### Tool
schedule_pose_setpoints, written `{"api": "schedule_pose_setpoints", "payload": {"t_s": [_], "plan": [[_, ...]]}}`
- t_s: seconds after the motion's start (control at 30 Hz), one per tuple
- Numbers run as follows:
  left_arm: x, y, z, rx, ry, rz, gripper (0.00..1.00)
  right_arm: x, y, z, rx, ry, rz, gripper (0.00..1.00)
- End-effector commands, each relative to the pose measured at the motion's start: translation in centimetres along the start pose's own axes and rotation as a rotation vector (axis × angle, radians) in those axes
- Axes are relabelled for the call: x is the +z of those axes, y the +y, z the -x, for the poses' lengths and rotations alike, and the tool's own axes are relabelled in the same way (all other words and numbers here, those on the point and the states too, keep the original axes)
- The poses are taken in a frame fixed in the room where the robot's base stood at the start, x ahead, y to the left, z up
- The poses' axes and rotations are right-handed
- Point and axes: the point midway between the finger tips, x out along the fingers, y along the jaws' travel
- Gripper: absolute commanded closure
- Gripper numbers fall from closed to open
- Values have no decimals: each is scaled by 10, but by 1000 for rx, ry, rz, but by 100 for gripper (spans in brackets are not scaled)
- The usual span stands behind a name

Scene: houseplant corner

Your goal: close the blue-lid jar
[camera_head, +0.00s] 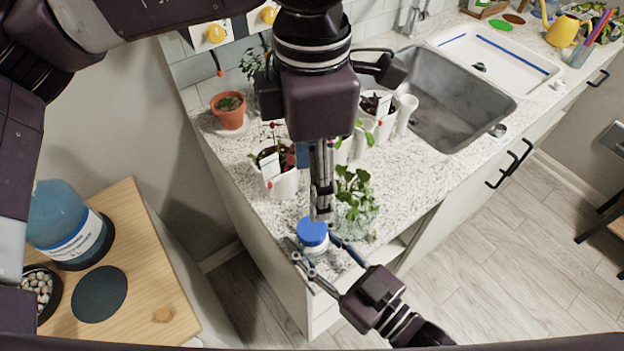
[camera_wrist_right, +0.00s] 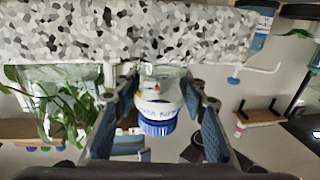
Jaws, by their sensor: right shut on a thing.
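The jar (camera_head: 318,249) has a blue lid (camera_head: 312,232) on its top and is at the near corner of the speckled counter. In the right wrist view the jar (camera_wrist_right: 158,105) shows a white band with dark lettering, with the blue ribbed lid (camera_wrist_right: 157,128) against it. I cannot tell how tightly the lid sits. My right gripper (camera_head: 318,252) is shut on the jar, a finger on each side. My left gripper (camera_head: 322,215) points down just above the lid; its fingers are seen edge-on, and I cannot tell whether they touch it.
A leafy plant in a clear glass (camera_head: 360,222) stands close right of the jar. White pots (camera_head: 284,185) and a terracotta pot (camera_head: 230,118) stand behind. The sink (camera_head: 450,95) is at the back right. A wooden stand (camera_head: 150,275) with a blue-topped container (camera_head: 80,248) is at left.

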Motion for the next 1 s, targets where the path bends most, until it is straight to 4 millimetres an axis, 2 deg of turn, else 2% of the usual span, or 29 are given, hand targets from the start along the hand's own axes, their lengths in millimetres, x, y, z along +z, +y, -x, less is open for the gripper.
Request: {"api": "schedule_pose_setpoints", "payload": {"t_s": [0.1,0.13,0.3,0.67,0.77,1.0], "plan": [[0,0,0,0,0,0,46,0,0,0,0,-1,0,100],[0,0,0,0,0,0,46,0,0,0,0,-1,0,59],[0,0,0,0,0,0,46,0,0,0,0,-1,0,41],[0,0,0,1,0,0,46,1,0,4,0,-2,0,41],[0,0,0,1,0,0,46,2,0,13,1,-3,-2,41],[0,0,0,1,0,0,46,2,-1,54,0,-7,-3,41]]}}
